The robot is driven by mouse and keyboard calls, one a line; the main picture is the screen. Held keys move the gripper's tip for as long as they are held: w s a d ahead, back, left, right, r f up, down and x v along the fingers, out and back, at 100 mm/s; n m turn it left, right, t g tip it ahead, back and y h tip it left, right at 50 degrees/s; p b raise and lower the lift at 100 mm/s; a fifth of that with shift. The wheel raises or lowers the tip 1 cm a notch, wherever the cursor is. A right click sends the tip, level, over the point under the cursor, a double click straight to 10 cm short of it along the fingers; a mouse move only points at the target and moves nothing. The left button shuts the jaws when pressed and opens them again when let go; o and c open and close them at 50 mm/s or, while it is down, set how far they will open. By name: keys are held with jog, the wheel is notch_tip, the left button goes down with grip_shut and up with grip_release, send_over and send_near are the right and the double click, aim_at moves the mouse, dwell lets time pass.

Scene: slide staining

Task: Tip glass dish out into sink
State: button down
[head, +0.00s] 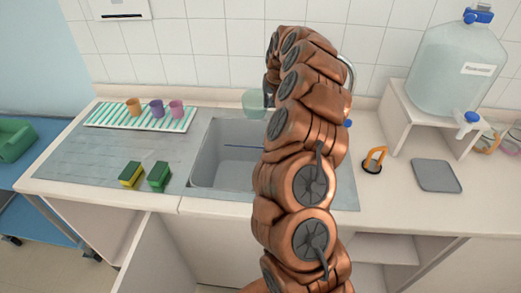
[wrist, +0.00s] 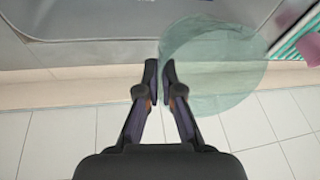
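The glass dish (head: 254,101) is a pale green, see-through vessel. In the head view it shows left of my arm, in front of the tiled wall and at the back of the sink. The grey sink (head: 228,150) is partly hidden by my arm. In the wrist view my gripper (wrist: 160,72) has its fingertips close together at the left edge of the dish (wrist: 218,65), with its rim between them. The dish appears raised off the counter. Its exact tilt and contents are unclear. The sink (wrist: 90,18) shows along the top there.
A striped mat (head: 103,115) with an orange, a purple and a pink cup lies left of the sink. Two sponges (head: 145,176) lie on the drainboard. A large water bottle (head: 455,65) stands on a shelf at right. The tiled wall is close behind the dish.

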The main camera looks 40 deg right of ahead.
notch_tip(320, 180, down, 6)
jog(key=w+d+g+y, duration=0.1)
jog(key=g, duration=0.1)
jog(key=shift+w+f, duration=0.2)
jog(key=shift+w, duration=0.1)
dwell(0.5)
jog(key=shift+d, duration=0.1)
jog(key=shift+w+f+g+p, duration=0.1)
jog(key=shift+w+g+p, duration=0.15)
jog(key=shift+g+p, duration=0.1)
jog(key=shift+w+d, duration=0.1)
jog(key=shift+d, duration=0.1)
jog(key=shift+w+f+g+y+p, duration=0.15)
jog(key=shift+f+g+y+p, duration=0.05)
jog(key=shift+g+y+p, duration=0.2)
jog(key=shift+a, duration=0.15)
dwell(1.0)
